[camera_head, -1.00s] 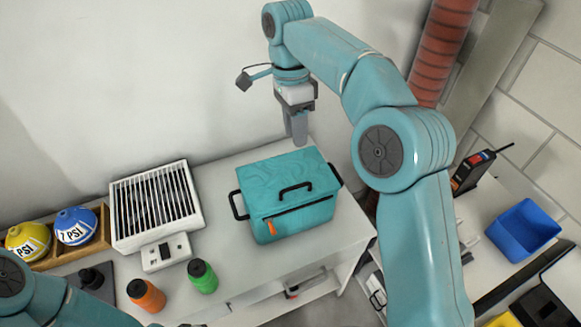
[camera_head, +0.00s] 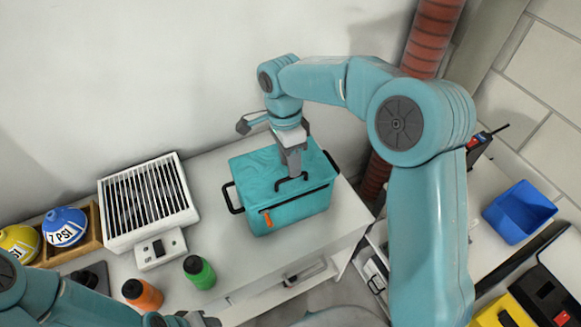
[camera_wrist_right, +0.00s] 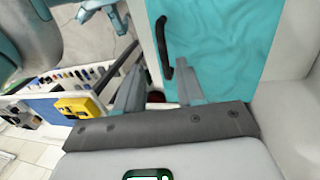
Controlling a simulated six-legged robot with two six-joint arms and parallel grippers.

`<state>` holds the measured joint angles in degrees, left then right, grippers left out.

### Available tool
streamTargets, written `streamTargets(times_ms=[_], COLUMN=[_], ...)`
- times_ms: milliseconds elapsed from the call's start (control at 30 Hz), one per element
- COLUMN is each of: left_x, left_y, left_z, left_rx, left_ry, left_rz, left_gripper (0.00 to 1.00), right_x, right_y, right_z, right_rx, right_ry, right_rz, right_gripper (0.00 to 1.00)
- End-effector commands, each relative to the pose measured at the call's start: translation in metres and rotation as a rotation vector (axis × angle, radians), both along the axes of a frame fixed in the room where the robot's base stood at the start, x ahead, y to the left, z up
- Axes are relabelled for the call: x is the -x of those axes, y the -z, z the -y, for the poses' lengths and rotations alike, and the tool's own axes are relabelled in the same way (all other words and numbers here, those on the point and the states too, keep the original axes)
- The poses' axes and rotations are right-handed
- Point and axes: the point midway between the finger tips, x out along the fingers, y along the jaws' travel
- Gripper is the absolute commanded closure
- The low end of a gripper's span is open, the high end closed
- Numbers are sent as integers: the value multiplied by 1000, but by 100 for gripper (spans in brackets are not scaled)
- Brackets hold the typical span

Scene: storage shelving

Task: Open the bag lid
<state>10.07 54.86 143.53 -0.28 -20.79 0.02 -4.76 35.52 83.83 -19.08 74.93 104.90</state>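The teal bag (camera_head: 300,208) stands on the white table with its lid (camera_head: 255,168) closed.
A white grille heater (camera_head: 150,205), an orange bottle (camera_head: 141,293) and a green bottle (camera_head: 200,272) stand left of the bag. Blue and yellow balls (camera_head: 65,227) sit in a wooden box. A blue bin (camera_head: 520,211) is on the right. The wall is close behind.

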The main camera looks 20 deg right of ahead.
Motion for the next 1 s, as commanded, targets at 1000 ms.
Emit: streamTargets(times_ms=[1000], left_x=[0], left_y=[-2], left_z=[0], left_rx=[0], left_ry=[0], left_rz=[0], left_gripper=[57], right_x=[3], right_y=[29], right_z=[0], right_rx=[1], right_ry=[-1], right_rz=[0], right_gripper=[100])
